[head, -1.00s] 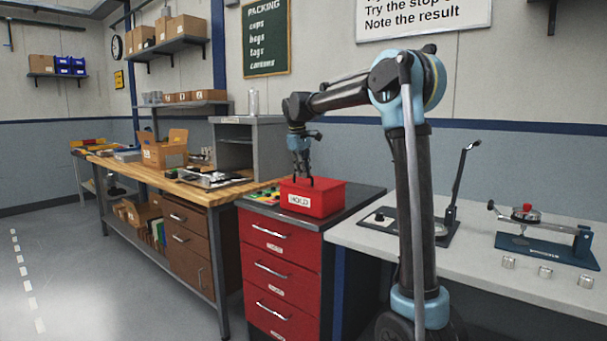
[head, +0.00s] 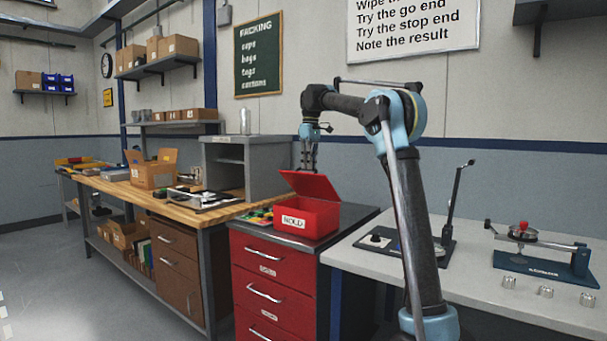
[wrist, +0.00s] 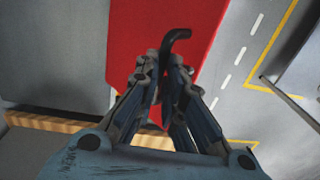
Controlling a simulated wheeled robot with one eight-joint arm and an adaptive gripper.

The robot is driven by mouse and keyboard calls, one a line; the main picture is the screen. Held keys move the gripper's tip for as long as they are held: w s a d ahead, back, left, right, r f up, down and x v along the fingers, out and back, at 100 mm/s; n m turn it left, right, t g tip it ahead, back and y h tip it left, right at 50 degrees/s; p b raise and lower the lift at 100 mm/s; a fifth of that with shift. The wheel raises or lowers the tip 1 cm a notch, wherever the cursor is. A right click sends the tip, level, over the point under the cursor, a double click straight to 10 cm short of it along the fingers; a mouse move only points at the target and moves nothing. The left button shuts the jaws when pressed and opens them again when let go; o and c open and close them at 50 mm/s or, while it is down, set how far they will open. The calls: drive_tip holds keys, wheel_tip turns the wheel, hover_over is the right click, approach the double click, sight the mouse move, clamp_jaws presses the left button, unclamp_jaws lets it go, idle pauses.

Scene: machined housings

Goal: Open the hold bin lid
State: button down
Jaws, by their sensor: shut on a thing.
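The red hold bin (head: 307,222) stands on the dark top of the red drawer cabinet, its white HOLD label facing out. Its red lid (head: 308,186) is raised and tilted, with a gap between it and the bin in the head view. My gripper (head: 309,168) is behind the raised lid, its fingertips partly hidden by it. In the wrist view, my gripper (wrist: 165,68) is shut on the black lid handle (wrist: 176,38), with the red lid (wrist: 205,25) beyond. The inside of the bin is mostly hidden.
The red drawer cabinet (head: 265,285) carries small coloured parts (head: 260,215) left of the bin. A grey open-fronted cabinet (head: 245,150) stands behind at left. A pale bench (head: 480,285) with a lever fixture (head: 410,243) and a blue gauge (head: 540,262) is at right.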

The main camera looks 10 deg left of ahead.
drive_tip(key=w+d+g+y, duration=0.1)
drive_tip(key=w+d+g, duration=0.1)
drive_tip(key=w, duration=0.3)
drive_tip(key=w+d+g+y, duration=0.1)
drive_tip(key=w+d+g, duration=0.1)
drive_tip(key=w+d, duration=0.2)
drive_tip(key=shift+w+d+r, duration=0.2)
drive_tip(key=shift+w+d, duration=0.05)
drive_tip(key=shift+w, duration=1)
drive_tip(key=shift+d, duration=0.1)
drive_tip(key=c, duration=1.8)
unclamp_jaws()
drive_tip(key=shift+d+r, duration=0.1)
drive_tip(key=shift+o, duration=0.6)
drive_tip(key=shift+s+a, duration=0.1)
drive_tip(key=shift+a, duration=0.1)
